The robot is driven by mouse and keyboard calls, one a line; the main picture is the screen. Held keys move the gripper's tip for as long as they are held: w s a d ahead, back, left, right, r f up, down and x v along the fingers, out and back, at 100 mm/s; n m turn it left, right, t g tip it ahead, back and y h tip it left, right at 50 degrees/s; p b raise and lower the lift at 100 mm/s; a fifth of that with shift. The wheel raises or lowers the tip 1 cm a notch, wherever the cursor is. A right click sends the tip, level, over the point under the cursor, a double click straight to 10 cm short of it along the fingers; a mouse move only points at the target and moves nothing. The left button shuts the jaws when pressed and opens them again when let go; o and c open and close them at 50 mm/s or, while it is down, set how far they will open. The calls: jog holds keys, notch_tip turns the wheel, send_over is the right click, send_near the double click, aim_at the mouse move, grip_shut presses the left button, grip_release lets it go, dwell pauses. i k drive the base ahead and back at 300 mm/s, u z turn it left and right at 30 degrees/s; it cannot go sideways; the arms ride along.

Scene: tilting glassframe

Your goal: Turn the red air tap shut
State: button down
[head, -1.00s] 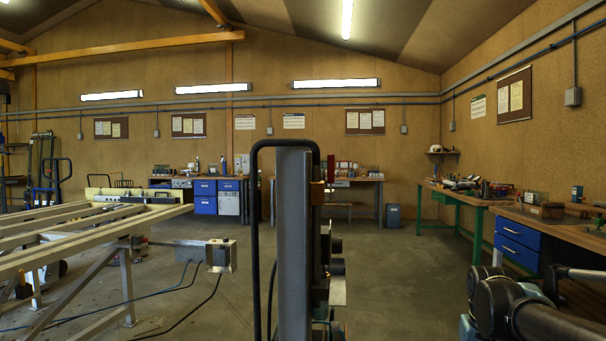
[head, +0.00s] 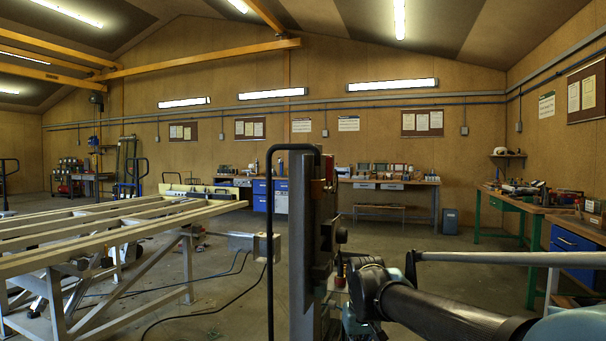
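I cannot make out the red air tap for certain. A grey upright post (head: 302,245) with a black tube handle (head: 270,235) stands close in front of me, near the middle of the head view. A small red part (head: 329,170) shows at the top of its right side. I cannot tell whether that part is the tap. Dark round knobs (head: 341,235) sit lower on the same side, seen edge-on. My dark arm reaches in from the lower right, close to the right of the post. My gripper cannot be seen.
A pale slatted tilting frame (head: 110,222) fills the left, with a small metal box (head: 266,246) at its right end and black cables on the floor. A workbench with a blue drawer unit (head: 573,241) stands at the right. Clear floor lies beyond the post.

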aim_at(328, 159)
jog(key=u, duration=1)
jog(key=k, duration=1.65)
jog(key=z, duration=1.1)
jog(key=i, duration=1)
jog(key=u, duration=0.05)
